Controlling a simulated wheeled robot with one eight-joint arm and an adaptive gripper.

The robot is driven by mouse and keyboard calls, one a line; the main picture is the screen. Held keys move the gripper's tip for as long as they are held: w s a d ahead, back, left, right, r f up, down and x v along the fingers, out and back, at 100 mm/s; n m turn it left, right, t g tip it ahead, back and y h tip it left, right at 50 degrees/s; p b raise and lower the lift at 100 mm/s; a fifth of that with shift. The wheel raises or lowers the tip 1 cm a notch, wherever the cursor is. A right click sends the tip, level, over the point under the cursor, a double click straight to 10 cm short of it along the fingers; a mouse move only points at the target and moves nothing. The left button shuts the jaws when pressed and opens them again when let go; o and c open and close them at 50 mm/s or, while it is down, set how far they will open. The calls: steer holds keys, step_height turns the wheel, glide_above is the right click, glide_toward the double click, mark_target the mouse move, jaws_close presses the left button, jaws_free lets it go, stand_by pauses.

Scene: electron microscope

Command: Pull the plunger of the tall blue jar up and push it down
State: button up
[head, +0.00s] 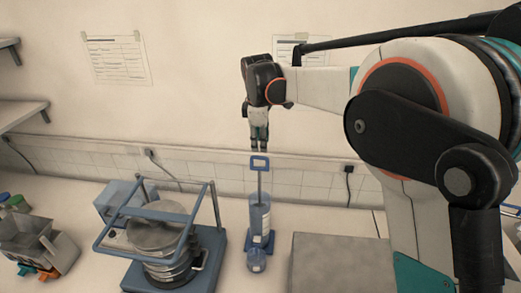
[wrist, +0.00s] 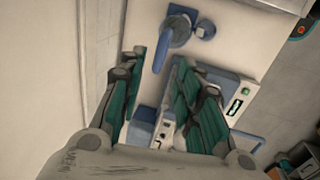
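The tall blue jar (head: 260,216) stands upright on the bench in the head view, on a blue base. A thin rod rises from its top to the plunger's blue loop handle (head: 260,163), well above the jar's body. My gripper (head: 259,149) points down just above the handle, apart from it in the head view. In the wrist view my gripper (wrist: 160,58) is open, its two green-padded fingers spread with nothing held. The blue handle (wrist: 162,52) shows beyond and between the fingertips there, and the jar (wrist: 180,30) lies behind it, partly hidden.
A blue-framed device with stacked round metal sieves (head: 160,232) stands left of the jar. A grey box (head: 338,264) is close on the right. A grey bin (head: 38,246) sits at far left. The tiled wall (head: 310,182) runs close behind the jar.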

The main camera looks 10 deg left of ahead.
steer(key=r, duration=0.2)
steer(key=s+r, duration=0.1)
steer(key=r, duration=0.2)
steer(key=shift+r, duration=0.35)
steer(key=m+g+y+b, duration=0.2)
steer(key=g+y+b, duration=0.1)
steer(key=y+b, duration=1.25)
glide_toward(263, 158)
steer(key=a+f, duration=0.1)
steer(key=a, duration=0.2)
steer(key=a+y+p, duration=0.1)
steer(key=a, duration=0.2)
steer(key=a+f+y, duration=0.1)
steer(key=a, duration=0.3)
steer(key=shift+f, duration=0.3)
jaws_close()
